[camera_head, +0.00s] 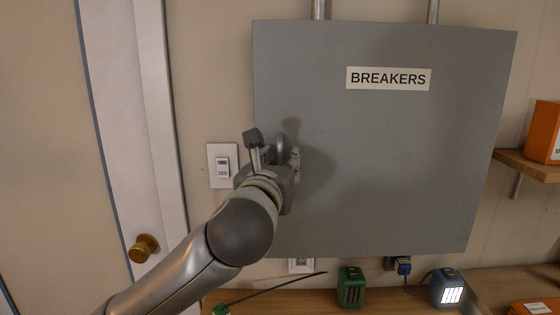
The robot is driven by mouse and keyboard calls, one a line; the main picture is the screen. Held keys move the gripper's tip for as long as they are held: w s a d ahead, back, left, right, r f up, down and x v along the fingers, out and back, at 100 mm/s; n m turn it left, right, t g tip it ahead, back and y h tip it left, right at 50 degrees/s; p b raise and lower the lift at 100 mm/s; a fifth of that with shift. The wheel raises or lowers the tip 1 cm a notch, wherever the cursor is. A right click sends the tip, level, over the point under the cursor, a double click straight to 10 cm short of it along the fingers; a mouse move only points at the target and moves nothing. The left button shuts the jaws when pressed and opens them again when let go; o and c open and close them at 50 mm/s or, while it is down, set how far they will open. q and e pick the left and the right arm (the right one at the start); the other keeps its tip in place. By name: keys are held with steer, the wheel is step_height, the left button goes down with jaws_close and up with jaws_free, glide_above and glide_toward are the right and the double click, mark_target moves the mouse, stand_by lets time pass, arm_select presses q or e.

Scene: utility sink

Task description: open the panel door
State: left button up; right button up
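The grey panel door (400,160) with a white "BREAKERS" label (388,79) fills the middle of the head view. It appears closed and hangs on the wall. A small pale latch or handle (295,160) sits at its left edge. My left gripper (267,146) is right in front of that edge, just left of the latch, and partly covers it. Its fingers look spread with a gap between them, and nothing shows between them. Whether it touches the latch is hidden. My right gripper is not in view.
A white light switch (222,166) is left of the gripper. A door with a brass knob (144,248) is further left. Below the panel, a workbench (312,302) holds a green device (351,287) and a blue one (447,289). A shelf (528,165) with an orange box (544,131) is right.

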arm_select(q)
steer(key=shift+w, duration=0.1)
steer(key=shift+c, duration=0.4)
jaws_close()
